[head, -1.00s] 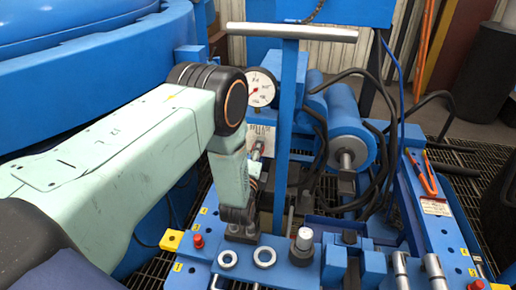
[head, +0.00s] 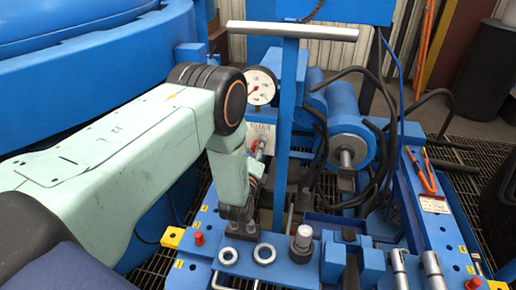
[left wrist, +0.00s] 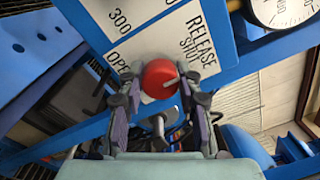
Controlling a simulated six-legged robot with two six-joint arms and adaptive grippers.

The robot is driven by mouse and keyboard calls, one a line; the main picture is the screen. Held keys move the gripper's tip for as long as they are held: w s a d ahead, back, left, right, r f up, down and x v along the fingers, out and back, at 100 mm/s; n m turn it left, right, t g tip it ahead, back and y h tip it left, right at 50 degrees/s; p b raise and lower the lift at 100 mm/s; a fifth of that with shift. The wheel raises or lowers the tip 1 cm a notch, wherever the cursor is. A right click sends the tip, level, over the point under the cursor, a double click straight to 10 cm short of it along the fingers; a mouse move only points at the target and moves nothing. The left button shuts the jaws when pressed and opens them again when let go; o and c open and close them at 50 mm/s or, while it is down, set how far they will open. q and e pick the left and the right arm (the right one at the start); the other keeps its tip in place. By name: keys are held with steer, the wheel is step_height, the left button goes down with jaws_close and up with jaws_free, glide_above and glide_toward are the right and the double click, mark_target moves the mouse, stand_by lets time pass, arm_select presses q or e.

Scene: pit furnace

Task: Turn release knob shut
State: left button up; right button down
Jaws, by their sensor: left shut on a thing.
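The release knob (left wrist: 160,79) is red and round, with a pale line on its face. It is on a white label plate (left wrist: 152,33) that reads "RELEASE", "SHUT", "OPEN" and "300". My left gripper (left wrist: 160,88) has its two fingers on either side of the knob and is shut on it. My right gripper is in neither view.
A white dial gauge (head: 261,86) is just above the plate. A blue post with a grey crossbar (head: 291,32) stands close to the right of my wrist. Black hoses (head: 380,170) and a blue cylinder (head: 350,130) lie further right. Two metal rings (head: 264,254) are in front.

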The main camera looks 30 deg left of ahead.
arm_select(q)
steer(key=shift+a+r, duration=0.1)
steer(key=shift+r, duration=0.05)
steer(key=o, duration=1.2)
steer(key=shift+c, duration=0.2)
steer(key=v, duration=1.2)
